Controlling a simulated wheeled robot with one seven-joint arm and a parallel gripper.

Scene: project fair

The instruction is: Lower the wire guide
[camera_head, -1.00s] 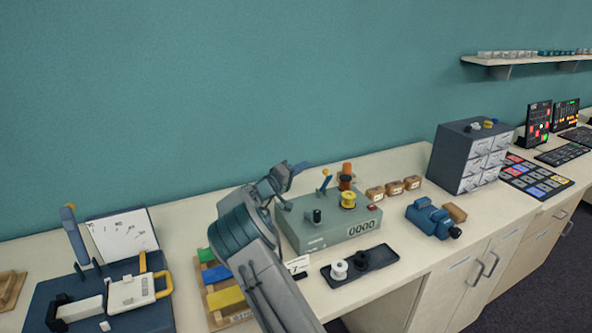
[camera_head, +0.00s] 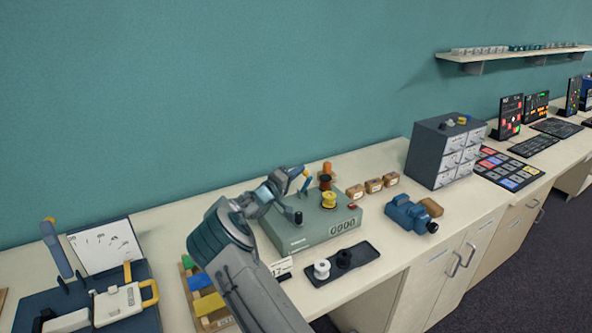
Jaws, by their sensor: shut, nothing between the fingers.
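The grey-green winding machine (camera_head: 305,236) stands on the bench with a counter reading 0000, a black knob (camera_head: 298,217) and a yellow spool (camera_head: 329,201). My arm and gripper hide the machine's left rear part.
A black tray (camera_head: 362,262) with a white and a black spool lies in front of the machine. Brown blocks (camera_head: 374,186) and a blue device (camera_head: 408,214) stand to the right. A grey drawer cabinet (camera_head: 430,150) is further right. Coloured blocks lie left, partly behind my arm.

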